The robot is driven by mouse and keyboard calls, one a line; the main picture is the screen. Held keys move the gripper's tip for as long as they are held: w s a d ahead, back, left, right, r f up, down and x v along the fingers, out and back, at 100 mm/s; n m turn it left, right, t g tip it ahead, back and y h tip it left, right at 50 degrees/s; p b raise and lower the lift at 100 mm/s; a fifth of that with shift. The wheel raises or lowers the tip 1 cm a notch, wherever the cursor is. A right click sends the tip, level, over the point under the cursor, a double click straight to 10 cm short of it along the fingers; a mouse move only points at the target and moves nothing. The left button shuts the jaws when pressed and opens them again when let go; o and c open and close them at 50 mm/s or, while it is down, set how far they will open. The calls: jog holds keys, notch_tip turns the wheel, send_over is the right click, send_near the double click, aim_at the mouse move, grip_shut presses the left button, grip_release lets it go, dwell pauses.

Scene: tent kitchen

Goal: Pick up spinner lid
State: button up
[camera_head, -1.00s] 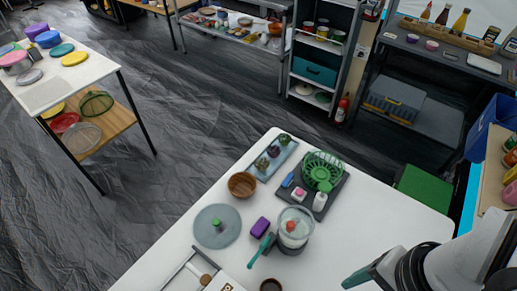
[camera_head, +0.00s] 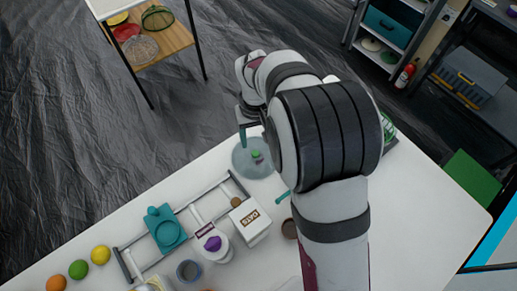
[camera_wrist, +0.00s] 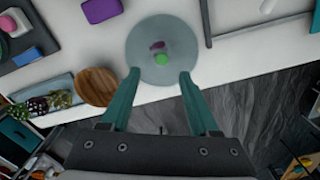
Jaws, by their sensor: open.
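The spinner lid (camera_head: 242,165) is a round, see-through grey-teal disc with a small green knob on top. It lies flat on the white table near its far edge. In the wrist view the lid (camera_wrist: 163,34) is ahead of my gripper (camera_wrist: 160,75), with its green knob lined up between the two teal fingers. My gripper is open and empty, apart from the lid. In the head view my gripper (camera_head: 246,128) is at the lid's far side, partly hidden by my own arm.
A wooden bowl (camera_wrist: 97,86) is just left of the lid in the wrist view, beside a tray of small plants (camera_wrist: 45,100). A purple block (camera_wrist: 101,10) lies nearby. A metal rack frame (camera_head: 215,190) and a dates box (camera_head: 250,218) stand close to the lid.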

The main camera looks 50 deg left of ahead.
aim_at(255, 153)
notch_tip(255, 153, down, 7)
jog(key=shift+s+r, duration=0.15)
grip_shut()
